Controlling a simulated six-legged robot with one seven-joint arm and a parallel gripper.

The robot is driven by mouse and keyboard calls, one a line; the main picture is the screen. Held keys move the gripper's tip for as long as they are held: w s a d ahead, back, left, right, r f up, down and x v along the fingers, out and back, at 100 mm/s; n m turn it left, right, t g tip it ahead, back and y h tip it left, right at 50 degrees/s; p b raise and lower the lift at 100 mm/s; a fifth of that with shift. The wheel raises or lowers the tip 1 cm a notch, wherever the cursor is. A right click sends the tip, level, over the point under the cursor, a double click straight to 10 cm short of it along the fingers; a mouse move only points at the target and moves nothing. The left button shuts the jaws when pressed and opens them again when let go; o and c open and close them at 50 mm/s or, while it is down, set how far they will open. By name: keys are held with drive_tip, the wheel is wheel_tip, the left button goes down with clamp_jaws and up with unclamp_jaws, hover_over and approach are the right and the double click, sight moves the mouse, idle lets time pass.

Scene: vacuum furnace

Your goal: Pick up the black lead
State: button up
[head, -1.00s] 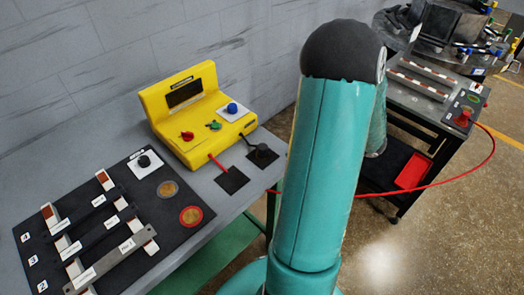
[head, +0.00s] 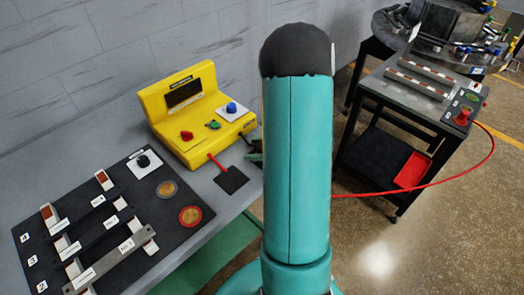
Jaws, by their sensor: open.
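The yellow meter box (head: 188,115) stands on the grey bench against the wall. The black lead (head: 246,139) leaves its right side as a short dark cable; its far end and the black pad under it are hidden behind my arm. A small part of my gripper (head: 256,151) shows at the left edge of my upright arm, close to the black lead. It is open; whether it touches the lead cannot be seen. The red lead (head: 216,161) runs from the box to a black square pad (head: 231,180).
A black board (head: 115,225) with labelled bars, a knob and two round discs lies on the bench at left. A black cart (head: 420,95) stands at right with a red tray (head: 412,170) on its lower shelf. A red cable (head: 440,186) loops from it over the floor.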

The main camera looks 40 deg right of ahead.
drive_tip(key=c, duration=1.2)
